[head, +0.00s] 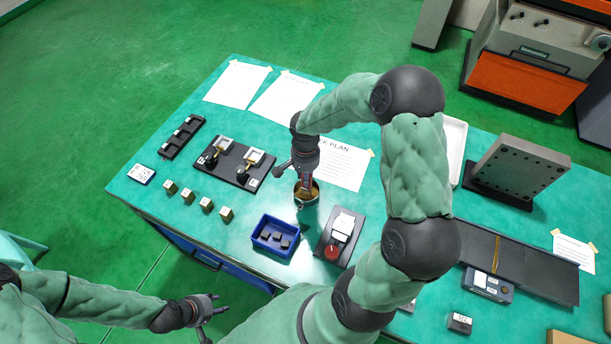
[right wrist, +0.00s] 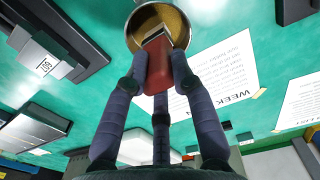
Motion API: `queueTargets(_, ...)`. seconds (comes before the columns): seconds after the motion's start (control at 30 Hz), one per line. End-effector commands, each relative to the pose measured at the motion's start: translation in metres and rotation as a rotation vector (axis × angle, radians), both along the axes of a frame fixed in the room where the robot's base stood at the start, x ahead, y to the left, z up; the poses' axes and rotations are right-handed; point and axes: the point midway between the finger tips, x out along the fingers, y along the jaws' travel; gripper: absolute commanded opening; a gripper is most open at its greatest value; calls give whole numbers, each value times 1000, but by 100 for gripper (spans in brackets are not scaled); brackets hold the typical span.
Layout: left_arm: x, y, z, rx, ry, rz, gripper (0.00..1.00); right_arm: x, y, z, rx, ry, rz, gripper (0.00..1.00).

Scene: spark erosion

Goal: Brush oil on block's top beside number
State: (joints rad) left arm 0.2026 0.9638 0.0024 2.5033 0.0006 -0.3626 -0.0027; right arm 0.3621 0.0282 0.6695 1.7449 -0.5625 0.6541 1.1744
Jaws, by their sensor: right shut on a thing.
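My right gripper (head: 306,180) is shut on a brush with a red handle (right wrist: 158,80). The brush's metal ferrule (right wrist: 155,36) points into a round, brass-coloured pot (right wrist: 182,28), which stands on the table below the gripper in the head view (head: 306,201). The bristles are hidden. Several small blocks with pale tops, one of them at the right end of the row (head: 226,214), stand left of the pot. A dark block with a white numbered label (head: 460,323) is at the lower right. My left gripper (head: 212,316) is open and empty off the table's front edge.
A black fixture board (head: 222,175) is left. An upright drilled plate (head: 520,168) is right. Papers lie behind.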

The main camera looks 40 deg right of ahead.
Motion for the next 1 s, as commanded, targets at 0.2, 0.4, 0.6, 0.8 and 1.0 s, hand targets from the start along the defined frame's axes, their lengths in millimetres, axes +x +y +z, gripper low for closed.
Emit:
queueTargets(0.2, 0, 0, 11, 0, 0, 0, 40, 0, 0, 18, 0, -1, -1, 0)
queueTargets(0.4, 0, 0, 19, 0, 0, 0, 40, 0, 0, 32, 0, -1, 0, 0)
queueTargets(0.6, 0, 0, 27, 0, 0, 0, 40, 1, 0, 45, -1, -2, 1, 0)
queueTargets(0.8, 0, 0, 32, 0, 0, 0, 40, 0, 0, 54, 0, -1, 0, 0)
queueTargets(1.0, 0, 0, 31, 0, 0, 0, 40, 0, 0, 53, 0, -1, 0, 0)
